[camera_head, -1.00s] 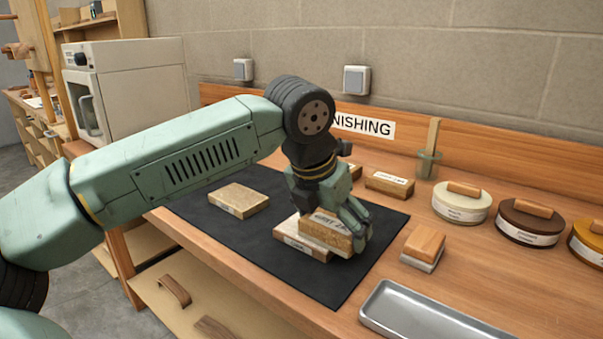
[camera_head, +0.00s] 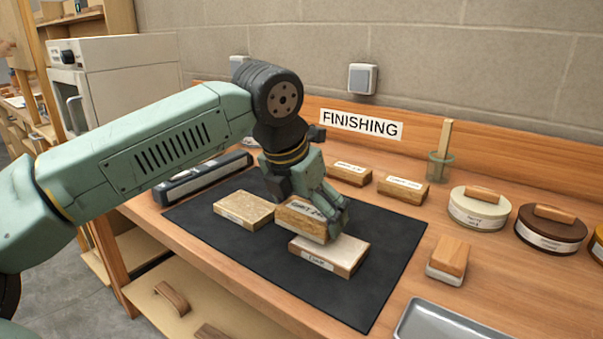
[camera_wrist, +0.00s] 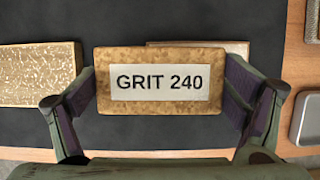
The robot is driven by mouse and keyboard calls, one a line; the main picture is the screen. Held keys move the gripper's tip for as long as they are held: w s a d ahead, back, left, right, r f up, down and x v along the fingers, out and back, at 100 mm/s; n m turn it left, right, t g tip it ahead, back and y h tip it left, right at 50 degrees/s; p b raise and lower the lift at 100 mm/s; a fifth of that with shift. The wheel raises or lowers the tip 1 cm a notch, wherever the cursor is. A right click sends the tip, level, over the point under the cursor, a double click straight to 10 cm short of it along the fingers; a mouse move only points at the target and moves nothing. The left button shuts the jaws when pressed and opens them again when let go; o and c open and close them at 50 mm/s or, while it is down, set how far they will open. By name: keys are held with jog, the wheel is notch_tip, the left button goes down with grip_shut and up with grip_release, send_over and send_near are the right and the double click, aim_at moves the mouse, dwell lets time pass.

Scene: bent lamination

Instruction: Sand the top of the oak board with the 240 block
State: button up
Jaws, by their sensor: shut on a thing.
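My gripper (camera_head: 312,205) is shut on a cork-brown sanding block, the 240 block (camera_head: 301,222). Its top label reads GRIT 240 in the wrist view (camera_wrist: 160,82), with one finger on each end. A pale board (camera_head: 330,256) lies on the black mat, with a small front label too small to read surely; it appears to be the oak board. The block is at the board's back left part and seems to overhang its edge. I cannot tell whether it touches the top. In the wrist view the block hides most of this board (camera_wrist: 240,47).
A second labelled board (camera_head: 244,210) lies on the mat (camera_head: 240,245) to the left. Two labelled blocks (camera_head: 350,174) (camera_head: 406,189) stand behind. A wood-topped block (camera_head: 447,258), lidded tins (camera_head: 479,211), a glass jar (camera_head: 440,167) and a metal tray (camera_head: 450,322) are right.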

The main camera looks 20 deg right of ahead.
jog(key=shift+s+d+r+p, duration=0.15)
jog(key=shift+r+p, duration=0.1)
jog(key=shift+r, duration=0.35)
jog(key=shift+s+r+p, duration=0.15)
jog(key=shift+r+p, duration=0.1)
jog(key=shift+r, duration=0.3)
jog(key=shift+w+r+p, duration=0.1)
jog(key=shift+r+p, duration=1.35)
jog(key=shift+r, duration=0.65)
